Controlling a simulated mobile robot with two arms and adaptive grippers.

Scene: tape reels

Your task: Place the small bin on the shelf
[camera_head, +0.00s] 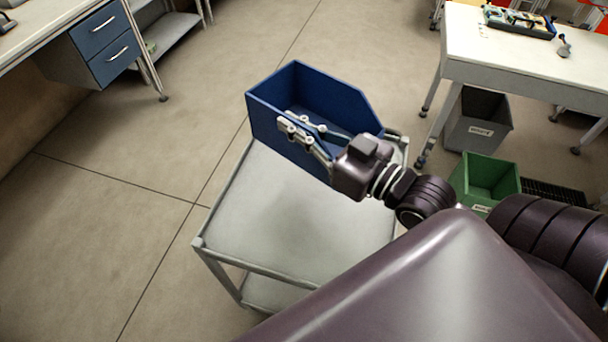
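The small blue bin (265,115) is open-topped and sits over the far end of a grey cart (290,215). My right gripper (303,128) comes in from the right and is closed on the bin's near side wall, one finger outside and one over the inside. The bin looks roughly level. I cannot tell whether its base touches the cart top or is slightly above it, as the gripper and wall hide the underside. My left gripper is not in view.
A white table (520,50) stands at the upper right, with a grey bin (478,120) and a green bin (485,180) on the floor near it. A workbench with blue drawers (105,40) is at the upper left. The cart's near top and the floor to the left are clear.

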